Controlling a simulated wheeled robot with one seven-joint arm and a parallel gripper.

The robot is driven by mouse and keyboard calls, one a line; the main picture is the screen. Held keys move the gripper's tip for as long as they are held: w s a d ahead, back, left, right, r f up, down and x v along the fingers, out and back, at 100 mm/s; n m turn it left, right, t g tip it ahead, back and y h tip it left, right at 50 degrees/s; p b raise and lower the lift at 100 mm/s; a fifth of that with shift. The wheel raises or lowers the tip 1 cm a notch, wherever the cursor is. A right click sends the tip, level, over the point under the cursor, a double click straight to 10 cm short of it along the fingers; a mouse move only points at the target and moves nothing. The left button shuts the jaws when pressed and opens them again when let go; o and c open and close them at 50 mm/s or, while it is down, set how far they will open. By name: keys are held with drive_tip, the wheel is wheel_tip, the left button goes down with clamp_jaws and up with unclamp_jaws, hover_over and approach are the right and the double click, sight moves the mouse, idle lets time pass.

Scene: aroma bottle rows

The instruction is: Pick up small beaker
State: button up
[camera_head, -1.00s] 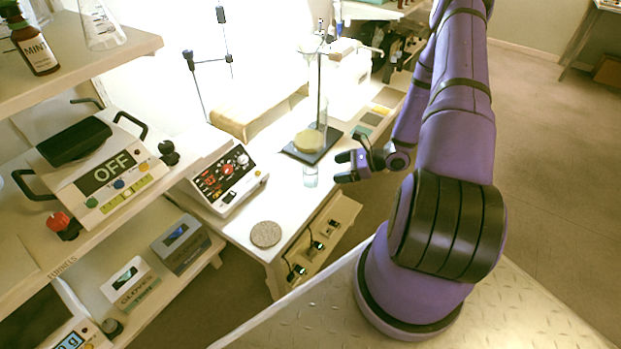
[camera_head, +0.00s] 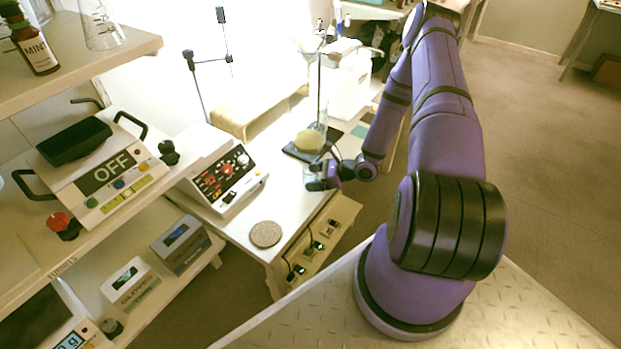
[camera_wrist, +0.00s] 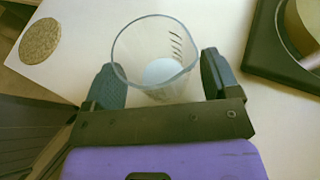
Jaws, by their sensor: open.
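The small beaker (camera_wrist: 150,45) is clear glass with graduation marks and stands upright on the white table. In the wrist view my gripper (camera_wrist: 163,78) is open, with one dark finger on each side of the beaker's near part. The left finger looks close to the glass and the right finger has a small gap; I cannot tell whether either touches. A pale round patch shows inside or through the beaker. In the head view my gripper (camera_head: 318,176) is at the table's front edge and mostly covers the beaker (camera_head: 308,171).
A round cork-like mat (camera_head: 265,234) lies on the table to the left. A dark stand base (camera_head: 312,144) with a yellowish round piece (camera_head: 309,141) stands just behind the beaker. A control box with knobs (camera_head: 225,180) is at left. The table between mat and beaker is clear.

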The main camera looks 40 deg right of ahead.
drive_tip(key=shift+w+a+f, duration=0.25)
drive_tip(key=shift+w+a, duration=0.15)
drive_tip(key=shift+w, duration=0.05)
drive_tip(key=shift+c, duration=0.2)
drive_tip(key=c, duration=1)
drive_tip(key=shift+r, duration=0.1)
